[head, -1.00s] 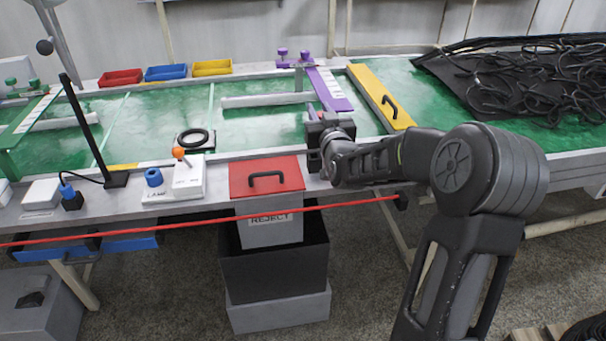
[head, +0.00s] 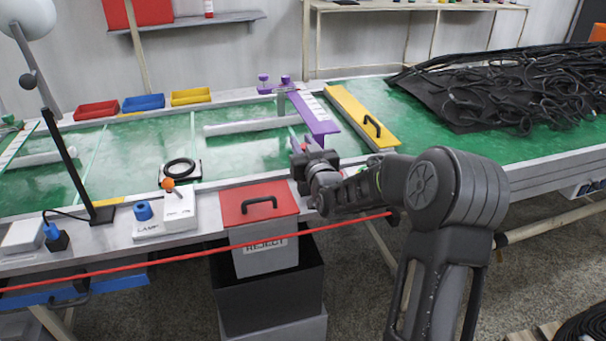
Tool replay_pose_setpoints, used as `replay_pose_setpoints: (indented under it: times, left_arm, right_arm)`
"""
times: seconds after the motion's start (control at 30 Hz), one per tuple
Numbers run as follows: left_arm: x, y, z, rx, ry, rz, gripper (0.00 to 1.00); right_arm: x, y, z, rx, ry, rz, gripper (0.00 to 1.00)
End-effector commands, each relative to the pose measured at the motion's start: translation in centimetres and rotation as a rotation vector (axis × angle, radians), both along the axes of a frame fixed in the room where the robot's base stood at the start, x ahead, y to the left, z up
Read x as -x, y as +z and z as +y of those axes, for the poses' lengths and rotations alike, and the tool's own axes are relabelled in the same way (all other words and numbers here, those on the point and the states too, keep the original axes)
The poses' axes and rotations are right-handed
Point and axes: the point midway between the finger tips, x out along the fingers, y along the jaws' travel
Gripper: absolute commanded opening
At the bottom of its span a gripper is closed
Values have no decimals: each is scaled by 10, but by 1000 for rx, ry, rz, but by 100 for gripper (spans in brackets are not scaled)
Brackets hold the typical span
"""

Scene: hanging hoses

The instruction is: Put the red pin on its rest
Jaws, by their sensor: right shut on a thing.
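My right gripper (head: 303,158) is over the front rail of the green bench, left of the purple-ended gauge. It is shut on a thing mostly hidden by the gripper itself. A thin red sliver (head: 294,135) shows just beyond its fingers and looks like the red pin; its full shape and tilt cannot be made out. I cannot make out the pin's rest. The purple gauge (head: 318,118) lies across the bench just beyond the gripper. My left gripper is out of view.
A red-lidded reject bin (head: 259,203) stands in front of the bench, left of my right arm. A red cord (head: 180,257) runs along the front. A yellow bar with a handle (head: 352,109) and a black hose pile (head: 500,85) lie to the right.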

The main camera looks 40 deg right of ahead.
Motion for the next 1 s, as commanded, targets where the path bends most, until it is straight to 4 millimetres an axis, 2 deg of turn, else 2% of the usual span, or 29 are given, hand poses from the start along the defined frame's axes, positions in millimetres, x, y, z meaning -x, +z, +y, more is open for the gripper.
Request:
replay_pose_setpoints:
  times: [0.03, 0.17, 0.53, 0.8, 1.0]
  left_arm:
    - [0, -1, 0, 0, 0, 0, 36]
    - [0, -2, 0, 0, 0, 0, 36]
    - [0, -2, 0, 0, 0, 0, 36]
    - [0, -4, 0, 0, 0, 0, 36]
    - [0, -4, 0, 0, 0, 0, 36]
  right_arm:
    - [0, -13, 0, -2, 0, 3, 0]
    - [0, -30, 0, -1, -1, 1, 0]
    - [0, -35, 0, 0, 0, -1, 0]
    - [0, -68, 0, -1, 1, 1, 0]
    - [0, -70, 0, 1, 0, -3, 0]
